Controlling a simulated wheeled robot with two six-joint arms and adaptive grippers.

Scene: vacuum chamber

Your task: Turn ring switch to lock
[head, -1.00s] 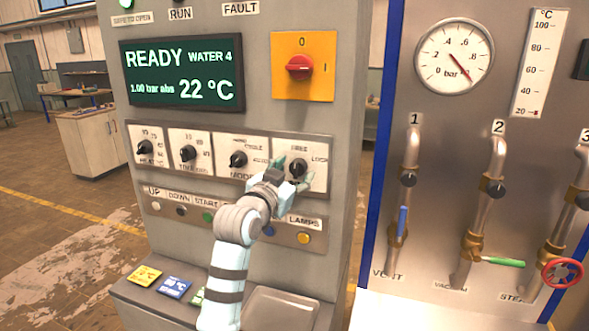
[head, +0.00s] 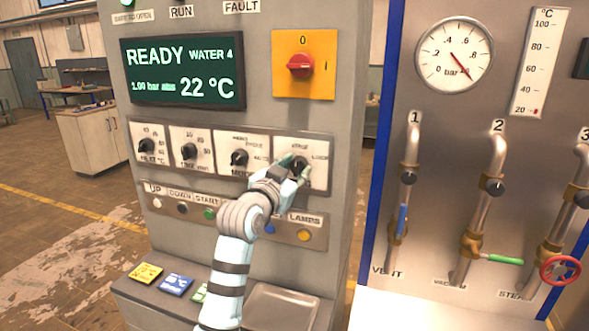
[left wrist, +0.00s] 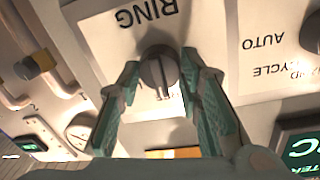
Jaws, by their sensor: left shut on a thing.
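The ring switch is the rightmost black knob on its white plate (head: 317,178), in the row of dials below the display. In the head view my left gripper (head: 297,168) reaches it from below and partly covers it. In the left wrist view the black ring knob (left wrist: 157,66) sits between the two green fingers of my left gripper (left wrist: 160,80), which is shut on it. The upside-down word RING shows above the knob there. The knob's pale line points down in that view, towards the panel's upper side. The FREE and LOCK labels are partly blocked or blurred. My right gripper is out of view.
Three other dials, with the mode knob (head: 239,158) nearest, lie to the left. A button strip (head: 285,229) runs below. The red switch (head: 300,66) on its yellow plate is above. Pipes and valves (head: 497,187) stand on the right panel.

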